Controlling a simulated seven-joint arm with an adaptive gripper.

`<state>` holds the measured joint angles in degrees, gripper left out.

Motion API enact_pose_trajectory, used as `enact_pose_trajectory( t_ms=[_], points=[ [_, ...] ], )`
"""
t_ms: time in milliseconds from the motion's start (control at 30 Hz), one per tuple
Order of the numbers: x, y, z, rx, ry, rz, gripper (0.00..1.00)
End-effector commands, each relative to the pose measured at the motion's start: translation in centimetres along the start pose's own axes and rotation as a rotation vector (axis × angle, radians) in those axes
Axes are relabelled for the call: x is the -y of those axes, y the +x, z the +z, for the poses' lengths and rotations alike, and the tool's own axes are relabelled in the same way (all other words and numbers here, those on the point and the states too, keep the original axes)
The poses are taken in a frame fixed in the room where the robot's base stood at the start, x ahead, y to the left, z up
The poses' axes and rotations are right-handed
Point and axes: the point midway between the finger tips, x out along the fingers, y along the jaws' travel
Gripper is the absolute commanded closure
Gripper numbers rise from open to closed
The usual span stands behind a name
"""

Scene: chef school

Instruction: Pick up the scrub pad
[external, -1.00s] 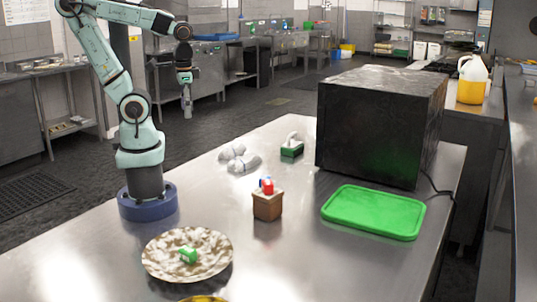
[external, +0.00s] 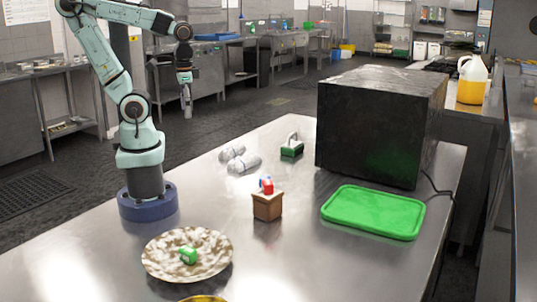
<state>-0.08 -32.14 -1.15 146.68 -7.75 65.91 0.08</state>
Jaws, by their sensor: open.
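A scrub pad (external: 291,149), green below with a pale grey handle on top, sits upright on the steel table, left of the large black box. My gripper (external: 187,108) hangs from the raised arm at the upper left, pointing down. It is open and empty, well above and to the left of the scrub pad, and apart from everything on the table. Its fingers are small in this view.
The black box (external: 375,128) stands right of the scrub pad. Two crumpled silvery pieces (external: 243,164) lie to its left. A small brown box (external: 267,206), a green tray (external: 373,213) and a mottled plate (external: 160,262) with a green item (external: 188,256) are nearer the camera.

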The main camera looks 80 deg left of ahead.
Motion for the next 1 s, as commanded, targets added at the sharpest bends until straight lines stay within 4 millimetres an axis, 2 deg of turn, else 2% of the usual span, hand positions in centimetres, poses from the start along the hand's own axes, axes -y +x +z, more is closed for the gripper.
enact_pose_trajectory(
  t_ms=[400,500,833,933,1000],
  points=[
    [0.0,0.0,0.0,0.000,0.000,0.000,0.31],
    [0.0,0.0,0.0,0.000,0.000,0.000,0.54],
    [0.0,0.0,0.0,0.000,-0.011,0.000,0.54],
    [0.1,-0.1,-1.6,-0.084,-0.070,0.001,0.54],
    [0.3,-0.7,-4.3,-0.217,-0.142,0.005,0.54]
  ],
)
